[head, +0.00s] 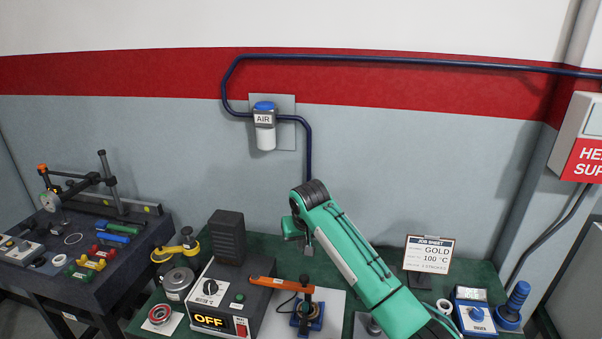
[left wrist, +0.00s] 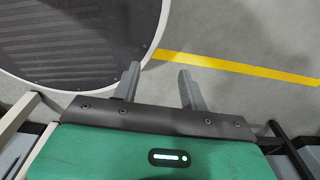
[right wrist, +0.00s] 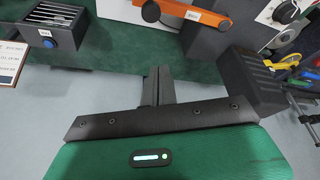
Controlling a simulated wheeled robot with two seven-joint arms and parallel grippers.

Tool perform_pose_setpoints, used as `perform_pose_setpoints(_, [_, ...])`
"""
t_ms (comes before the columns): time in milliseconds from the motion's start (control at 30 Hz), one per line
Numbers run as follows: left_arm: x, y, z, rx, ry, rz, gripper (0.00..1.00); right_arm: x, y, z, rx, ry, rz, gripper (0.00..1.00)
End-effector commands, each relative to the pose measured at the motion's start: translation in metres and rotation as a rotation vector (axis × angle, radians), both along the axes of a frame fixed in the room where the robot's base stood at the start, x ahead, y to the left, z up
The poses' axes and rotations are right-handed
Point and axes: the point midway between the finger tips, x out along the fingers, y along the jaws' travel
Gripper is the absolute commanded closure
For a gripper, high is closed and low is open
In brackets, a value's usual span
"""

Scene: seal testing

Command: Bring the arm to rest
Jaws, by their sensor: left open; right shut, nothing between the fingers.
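My right arm, green, comes into the head view from the lower right, and its gripper (head: 308,248) hangs at its far end over the back part of the bench. In the right wrist view the right gripper (right wrist: 158,85) has its two fingers together with nothing between them. The green bench top (right wrist: 125,55) lies beyond the fingertips. My left gripper (left wrist: 158,84) shows only in the left wrist view. Its fingers are apart and empty, above the grey floor (left wrist: 225,95).
The bench holds a control box reading OFF (head: 220,290), an orange-levered press (head: 306,318), a job sheet (head: 428,255) and a blue-knobbed device (head: 476,315). A dark side table (head: 70,290) with small tools stands left. A wall with an air unit (head: 264,128) is behind.

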Motion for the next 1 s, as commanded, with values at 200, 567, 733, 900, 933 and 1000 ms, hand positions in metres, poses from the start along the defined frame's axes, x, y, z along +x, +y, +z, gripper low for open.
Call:
perform_pose_setpoints(200, [-0.003, 0.001, 0.0, 0.002, 0.004, 0.001, 0.57, -0.042, -0.008, -0.055, 0.046, 0.025, 0.028, 1.0])
perform_pose_setpoints(567, [-0.012, 0.002, -0.001, 0.003, 0.016, 0.0, 0.57, -0.145, -0.046, -0.138, 0.118, 0.04, 0.038, 1.0])
perform_pose_setpoints(733, [-0.011, 0.002, -0.001, 0.003, 0.015, 0.0, 0.57, -0.199, -0.073, -0.164, 0.128, 0.04, 0.021, 1.0])
perform_pose_setpoints(900, [-0.011, 0.002, -0.001, 0.003, 0.014, 0.0, 0.57, -0.257, -0.104, -0.182, 0.122, 0.039, -0.002, 1.0])
perform_pose_setpoints(933, [-0.011, 0.002, -0.001, 0.003, 0.014, 0.0, 0.57, -0.267, -0.11, -0.184, 0.119, 0.038, -0.007, 1.0])
perform_pose_setpoints(1000, [-0.01, 0.002, -0.001, 0.003, 0.014, 0.0, 0.57, -0.291, -0.124, -0.187, 0.11, 0.037, -0.017, 1.0])
